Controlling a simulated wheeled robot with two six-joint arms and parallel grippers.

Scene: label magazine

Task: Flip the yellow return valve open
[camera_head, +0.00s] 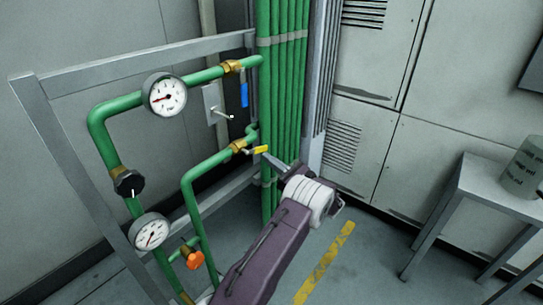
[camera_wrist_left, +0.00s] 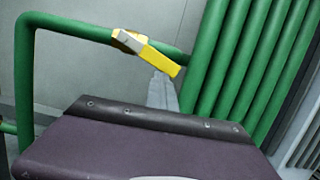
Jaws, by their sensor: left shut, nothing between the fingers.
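The yellow return valve handle (camera_head: 261,149) sits on a brass valve body (camera_head: 239,146) on the lower green pipe, at the end near the vertical pipes. In the left wrist view the yellow handle (camera_wrist_left: 162,58) slants down to the right from the pipe. My left gripper (camera_head: 267,157) is shut and empty, its tip right beside the handle's free end. In the wrist view the grey fingers (camera_wrist_left: 161,91) stand just below the handle; I cannot tell whether they touch it. My right gripper is not in view.
A blue valve handle (camera_head: 244,95) hangs from the upper pipe. Two gauges (camera_head: 165,95), a black knob (camera_head: 128,183) and an orange knob (camera_head: 195,260) are on the pipes. Several vertical green pipes (camera_head: 283,100) stand close behind my gripper. A grey table (camera_head: 490,185) stands at right.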

